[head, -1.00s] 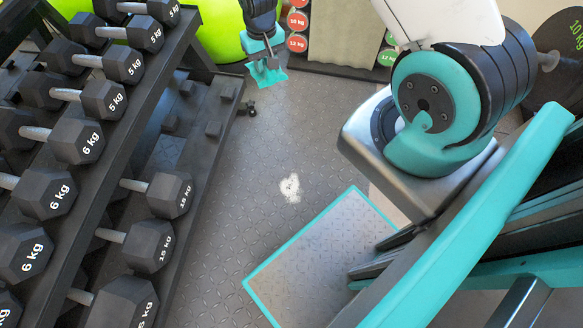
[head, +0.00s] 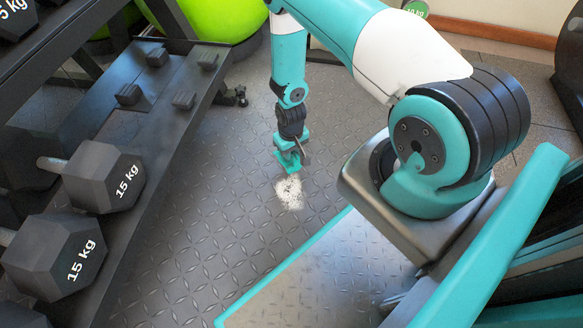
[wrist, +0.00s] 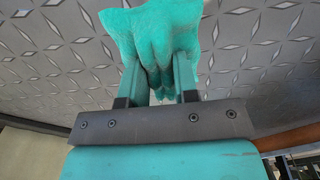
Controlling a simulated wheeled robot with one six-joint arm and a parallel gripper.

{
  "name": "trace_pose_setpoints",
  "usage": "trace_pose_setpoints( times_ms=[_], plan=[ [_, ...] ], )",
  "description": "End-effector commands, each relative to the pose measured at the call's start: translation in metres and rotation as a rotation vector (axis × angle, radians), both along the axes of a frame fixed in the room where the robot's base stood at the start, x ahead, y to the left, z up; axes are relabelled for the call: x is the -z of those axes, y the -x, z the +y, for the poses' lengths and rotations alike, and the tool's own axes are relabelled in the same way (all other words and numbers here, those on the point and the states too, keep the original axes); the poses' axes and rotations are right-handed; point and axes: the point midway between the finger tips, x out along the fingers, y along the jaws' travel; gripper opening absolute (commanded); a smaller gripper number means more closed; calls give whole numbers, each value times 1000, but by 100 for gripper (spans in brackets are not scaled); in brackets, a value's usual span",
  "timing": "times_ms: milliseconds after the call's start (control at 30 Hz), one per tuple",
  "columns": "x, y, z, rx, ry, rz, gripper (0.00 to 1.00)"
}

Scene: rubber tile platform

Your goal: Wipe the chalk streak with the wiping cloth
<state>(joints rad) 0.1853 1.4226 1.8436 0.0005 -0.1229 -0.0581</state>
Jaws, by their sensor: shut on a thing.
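The chalk streak (head: 289,193) is a white, speckled patch on the dark rubber floor in the middle of the head view. My gripper (head: 291,149) points down just behind the patch. It is shut on the teal wiping cloth (head: 285,162), which hangs bunched below the fingers at the patch's far edge. I cannot tell whether the cloth touches the floor. In the wrist view my gripper (wrist: 158,85) pinches the crumpled cloth (wrist: 152,35) between both fingers. The chalk does not show in the wrist view.
A rack with black 15 kg dumbbells (head: 103,177) stands along the left. A green ball (head: 215,18) is at the back. The patterned floor (head: 215,215) around the chalk is clear.

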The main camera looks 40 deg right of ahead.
Motion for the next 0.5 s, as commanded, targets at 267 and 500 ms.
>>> trace_pose_setpoints(
  times_ms=[267,500],
  plan=[
    [20,4,-1,-5,0,-2,1],
    [19,6,-1,-4,0,-1,1]
  ],
)
